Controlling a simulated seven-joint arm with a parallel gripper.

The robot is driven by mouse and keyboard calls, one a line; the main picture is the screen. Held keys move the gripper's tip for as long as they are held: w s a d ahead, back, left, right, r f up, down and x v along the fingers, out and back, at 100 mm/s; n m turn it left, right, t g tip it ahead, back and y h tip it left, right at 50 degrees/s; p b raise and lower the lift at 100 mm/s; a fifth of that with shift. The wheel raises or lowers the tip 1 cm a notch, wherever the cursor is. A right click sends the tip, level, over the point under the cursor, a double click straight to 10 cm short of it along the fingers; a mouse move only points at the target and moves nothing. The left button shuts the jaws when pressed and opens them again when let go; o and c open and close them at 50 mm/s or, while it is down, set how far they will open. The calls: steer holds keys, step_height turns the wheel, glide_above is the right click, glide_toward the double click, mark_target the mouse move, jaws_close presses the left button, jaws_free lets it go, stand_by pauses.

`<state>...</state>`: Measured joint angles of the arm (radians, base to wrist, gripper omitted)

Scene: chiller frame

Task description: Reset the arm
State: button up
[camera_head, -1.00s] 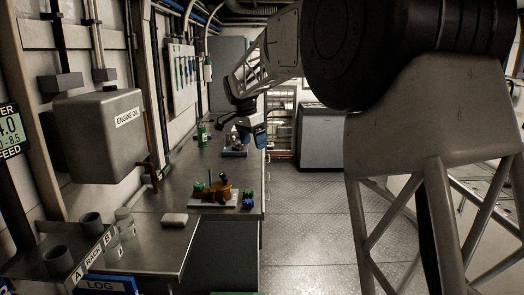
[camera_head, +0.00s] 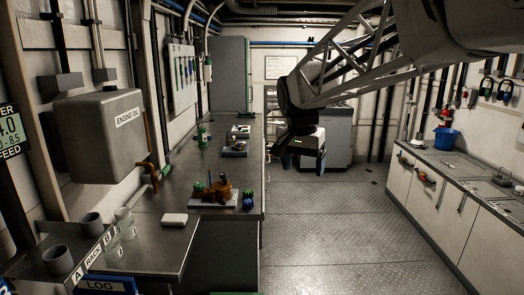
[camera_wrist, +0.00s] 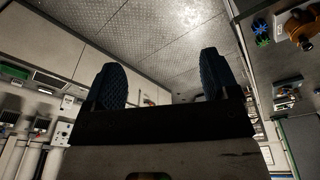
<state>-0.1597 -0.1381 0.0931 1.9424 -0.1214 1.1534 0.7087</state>
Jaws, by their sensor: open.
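My gripper (camera_head: 303,161) hangs over the aisle, right of the long grey workbench (camera_head: 180,186), with its fingers pointing down. In the wrist view my gripper (camera_wrist: 163,83) has its two dark ribbed fingers wide apart with nothing between them. The metal floor (camera_wrist: 165,45) shows beyond the fingers. My arm reaches in from the upper right.
The bench holds a brown valve part (camera_head: 219,190) on a white plate, blue and green knobs (camera_head: 248,200), a green bottle (camera_head: 202,135) and a small device (camera_head: 235,146). A counter with a blue bucket (camera_head: 446,139) lines the right wall. The aisle floor (camera_head: 335,225) is clear.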

steer(key=s+d+f+n, duration=0.2)
steer(key=s+f, duration=0.2)
steer(key=s, duration=0.6)
steer(key=s+d+f+n+t, duration=0.1)
steer(key=s+d+f, duration=0.2)
steer(key=s, duration=0.7)
steer(key=s+d+f+n, duration=0.2)
steer(key=s+f, duration=0.4)
steer(key=s, duration=0.5)
steer(key=shift+d+n+y, duration=0.3)
steer(key=shift+d+y, duration=0.1)
steer(key=shift+d, duration=0.2)
